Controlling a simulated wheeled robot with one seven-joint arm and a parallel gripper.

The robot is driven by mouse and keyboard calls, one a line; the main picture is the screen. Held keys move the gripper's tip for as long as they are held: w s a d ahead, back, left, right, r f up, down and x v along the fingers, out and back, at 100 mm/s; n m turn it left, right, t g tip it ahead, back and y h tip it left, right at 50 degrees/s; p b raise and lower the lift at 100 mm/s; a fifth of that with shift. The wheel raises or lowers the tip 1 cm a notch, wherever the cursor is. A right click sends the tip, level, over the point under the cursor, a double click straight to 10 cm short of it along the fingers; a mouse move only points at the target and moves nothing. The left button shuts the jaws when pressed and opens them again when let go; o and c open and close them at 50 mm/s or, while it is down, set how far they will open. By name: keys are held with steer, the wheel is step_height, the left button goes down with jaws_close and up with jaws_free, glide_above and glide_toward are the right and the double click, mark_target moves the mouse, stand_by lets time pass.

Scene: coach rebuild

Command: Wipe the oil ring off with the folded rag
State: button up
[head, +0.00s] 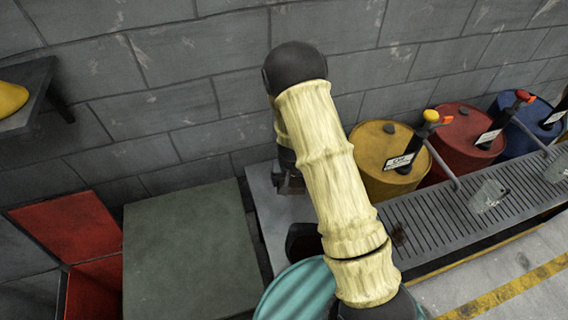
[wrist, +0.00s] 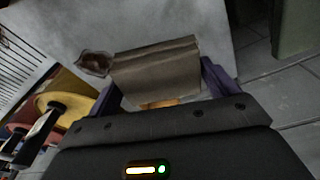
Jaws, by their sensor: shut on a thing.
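The folded rag (wrist: 157,72) is a grey-brown block in the wrist view. My gripper (wrist: 162,84) is shut on it, with a purple finger at each side. A dark reddish-brown oil ring (wrist: 94,63) lies on the pale grey top (wrist: 125,22), just left of the rag's left end in that view. The ring and rag look very close, but I cannot tell whether the rag touches the top. In the head view my gripper (head: 288,183) is partly hidden behind my arm, over the pale grey top (head: 262,192). I cannot make out the ring there.
Yellow (head: 378,151), red (head: 462,140) and blue (head: 515,110) drums with taps stand along the wall. A slatted grate (head: 440,217) with clear jugs lies before them. A grey-green box top (head: 185,240) and an open red box (head: 62,228) are left. A block wall closes the back.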

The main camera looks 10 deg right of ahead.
steer(key=s+d+r+n+p, duration=0.1)
steer(key=d+r+p, duration=0.6)
steer(key=shift+s+d+r+p, duration=0.2)
steer(key=shift+s+r+p, duration=0.1)
steer(key=shift+w+a, duration=0.1)
